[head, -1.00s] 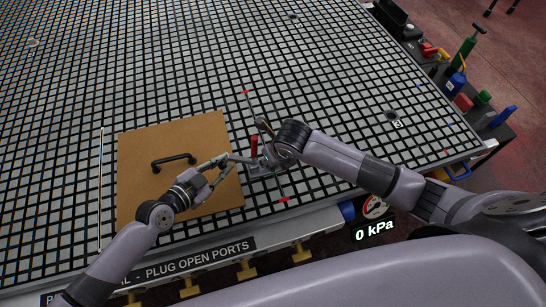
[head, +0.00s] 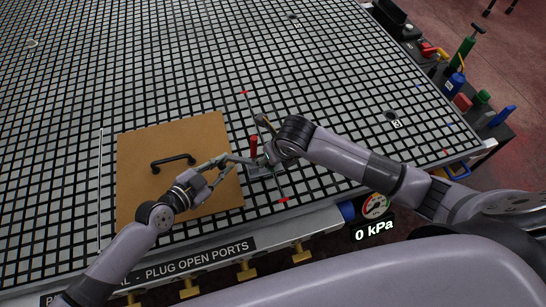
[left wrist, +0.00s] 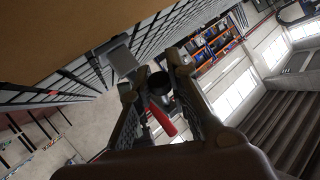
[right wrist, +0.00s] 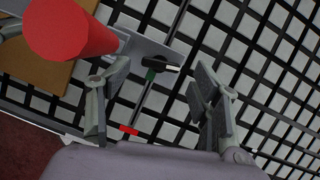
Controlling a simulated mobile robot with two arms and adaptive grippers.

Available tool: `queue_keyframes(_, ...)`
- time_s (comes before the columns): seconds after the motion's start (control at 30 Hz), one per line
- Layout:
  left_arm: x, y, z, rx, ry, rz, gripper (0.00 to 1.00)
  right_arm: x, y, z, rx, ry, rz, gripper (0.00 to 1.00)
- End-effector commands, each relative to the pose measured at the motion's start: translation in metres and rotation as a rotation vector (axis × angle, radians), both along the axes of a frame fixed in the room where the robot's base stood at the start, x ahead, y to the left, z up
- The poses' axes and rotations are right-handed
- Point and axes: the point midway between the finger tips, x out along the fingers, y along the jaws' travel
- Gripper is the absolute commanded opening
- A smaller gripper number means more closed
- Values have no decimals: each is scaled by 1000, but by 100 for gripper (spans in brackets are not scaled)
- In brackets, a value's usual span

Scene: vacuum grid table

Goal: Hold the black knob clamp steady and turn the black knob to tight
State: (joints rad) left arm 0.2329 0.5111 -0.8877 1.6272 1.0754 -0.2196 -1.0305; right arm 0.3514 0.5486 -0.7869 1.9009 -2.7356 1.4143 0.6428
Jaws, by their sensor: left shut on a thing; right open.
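The clamp shows in the head view as a grey plate (head: 259,172) with an upright red handle (head: 253,146), beside the brown board's right edge. My left gripper (head: 230,159) reaches across the board from the left and is shut on the clamp. The left wrist view shows the red handle (left wrist: 162,122) just past its fingers; the exact grip is unclear. My right gripper (head: 266,158) is over the clamp from the right. In the right wrist view its open fingers (right wrist: 160,78) stand either side of the small black knob (right wrist: 161,66), apart from it. The red handle (right wrist: 70,28) looms close.
The brown board (head: 215,135) with a black handle (head: 173,161) lies on the grid table (head: 330,70). A gauge (head: 375,205) at the front edge reads 0 kPa. Bottles and tools (head: 480,98) stand on a cart at the right.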

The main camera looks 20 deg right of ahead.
Motion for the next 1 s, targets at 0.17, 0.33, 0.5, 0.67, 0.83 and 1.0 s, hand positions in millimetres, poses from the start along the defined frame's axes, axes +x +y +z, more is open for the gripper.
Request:
queue_keyframes(0.17,0,0,-1,2,1,-2,0,-11,-4,26,-3,-2,0,58)
queue_keyframes(0.33,0,0,-1,2,1,-2,0,-17,-6,43,-4,0,-3,58)
queue_keyframes(0.5,-1,0,-1,2,2,-1,0,-20,-7,49,-5,1,-4,58)
queue_keyframes(0.67,0,0,-1,2,1,-1,0,-20,-7,49,-5,1,-4,58)
queue_keyframes(0.83,0,0,-1,2,1,0,17,-20,-7,49,-5,1,-4,58)
queue_keyframes(1.0,0,0,-1,1,1,0,28,-20,-7,49,-5,1,-3,58)
